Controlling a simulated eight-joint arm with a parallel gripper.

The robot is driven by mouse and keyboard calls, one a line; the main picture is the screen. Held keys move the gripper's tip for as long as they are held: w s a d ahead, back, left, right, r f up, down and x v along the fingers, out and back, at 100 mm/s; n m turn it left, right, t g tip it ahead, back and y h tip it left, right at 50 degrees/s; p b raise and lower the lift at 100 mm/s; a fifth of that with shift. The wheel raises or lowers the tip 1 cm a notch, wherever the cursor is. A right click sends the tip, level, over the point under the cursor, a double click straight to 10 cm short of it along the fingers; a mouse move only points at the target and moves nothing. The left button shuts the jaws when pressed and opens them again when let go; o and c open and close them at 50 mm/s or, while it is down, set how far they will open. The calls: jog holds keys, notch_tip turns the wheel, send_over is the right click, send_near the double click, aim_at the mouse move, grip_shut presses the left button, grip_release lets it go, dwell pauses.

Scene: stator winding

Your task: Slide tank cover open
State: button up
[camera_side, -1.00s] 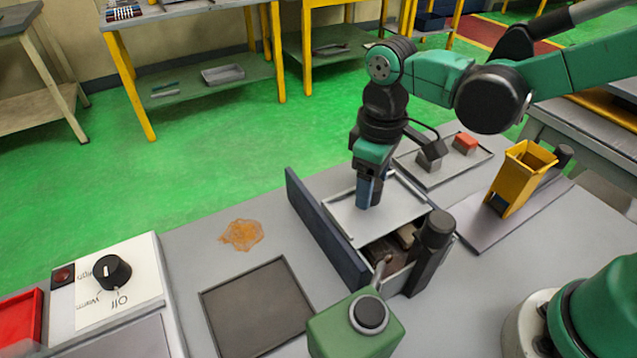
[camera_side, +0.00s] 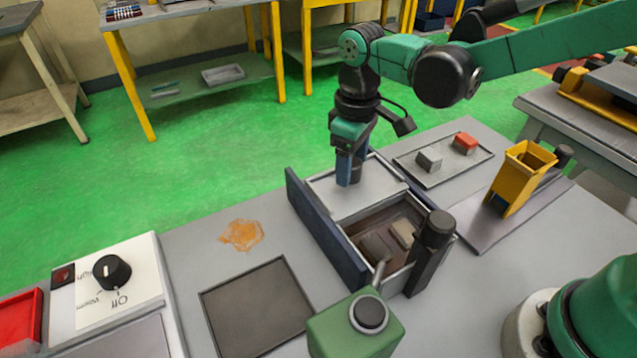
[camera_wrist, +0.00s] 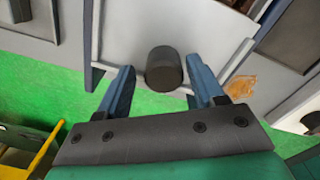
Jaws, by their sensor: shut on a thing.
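The tank (camera_side: 375,262) is a box with a dark blue panel (camera_side: 325,235) along its left side. Its light grey cover (camera_side: 388,180) lies over the far part, and the near part is open, showing dark contents with blocks inside. The cover also shows in the wrist view (camera_wrist: 125,35), with a dark round knob (camera_wrist: 163,68) on it. My gripper (camera_side: 348,178) is shut on the knob, at the far part of the cover. In the wrist view my gripper's blue fingers (camera_wrist: 163,84) stand on either side of the knob. The fingers partly hide the knob in the side view.
A tray (camera_side: 450,172) with a grey and a red block lies behind right. A yellow hopper (camera_side: 518,178) stands right.

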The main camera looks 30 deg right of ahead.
jog(key=shift+w+a+f, duration=0.15)
jog(key=shift+w, duration=0.4)
jog(key=shift+w+a+f, duration=0.1)
jog(key=shift+w+a, duration=0.05)
jog(key=shift+w, duration=0.4)
jog(key=o, duration=0.6)
jog(key=shift+w, duration=0.1)
notch_tip(320, 180, up, 6)
jog(key=shift+d, duration=0.15)
jog(key=shift+d+r, duration=0.15)
jog(key=s+d+m+t, duration=0.6)
jog(key=s+d+t, duration=0.1)
jog(key=s+d, duration=0.2)
jog(key=shift+s, duration=0.6)
